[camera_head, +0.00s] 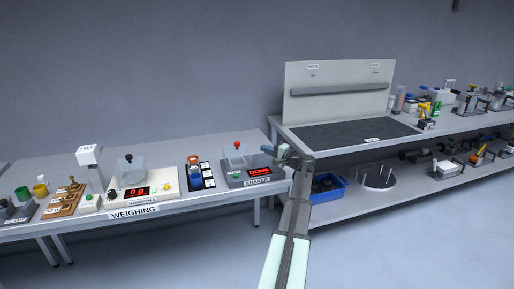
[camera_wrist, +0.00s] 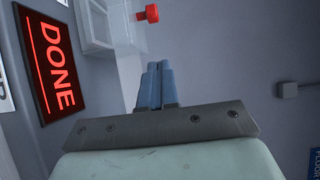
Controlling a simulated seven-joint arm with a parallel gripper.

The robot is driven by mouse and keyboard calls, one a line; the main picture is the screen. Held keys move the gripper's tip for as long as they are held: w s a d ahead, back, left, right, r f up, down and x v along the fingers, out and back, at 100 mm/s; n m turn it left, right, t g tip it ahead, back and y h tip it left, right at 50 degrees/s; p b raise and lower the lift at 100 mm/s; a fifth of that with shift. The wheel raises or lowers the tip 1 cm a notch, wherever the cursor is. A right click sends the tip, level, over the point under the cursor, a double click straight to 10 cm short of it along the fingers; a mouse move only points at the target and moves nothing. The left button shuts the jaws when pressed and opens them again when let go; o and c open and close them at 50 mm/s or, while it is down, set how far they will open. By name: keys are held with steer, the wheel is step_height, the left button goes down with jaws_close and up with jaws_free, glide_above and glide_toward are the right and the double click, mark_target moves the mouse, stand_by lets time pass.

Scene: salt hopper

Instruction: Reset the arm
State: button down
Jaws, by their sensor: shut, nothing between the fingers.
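My gripper (camera_wrist: 156,68) shows in the wrist view with its two blue-grey fingers closed together and nothing between them. In the head view my gripper (camera_head: 280,152) is small and sits at the right end of the weighing table, just right of the shaker (camera_head: 249,171). The shaker has a red display reading "DONE" and a clear box with a red knob on top. The "DONE" display (camera_wrist: 52,65) fills the left of the wrist view, turned sideways. The red knob (camera_wrist: 151,13) shows near the top there. I cannot tell whether my fingers touch anything.
The weighing table (camera_head: 225,150) carries a salt dispenser (camera_head: 90,160), a scale (camera_head: 138,188) reading 0 g and a rack with bottles (camera_head: 199,174). A second bench (camera_head: 285,135) with a back panel (camera_head: 338,75) stands right. A blue bin (camera_head: 328,187) sits on its lower shelf.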

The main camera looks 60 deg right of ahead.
steer(key=shift+v, duration=1.6)
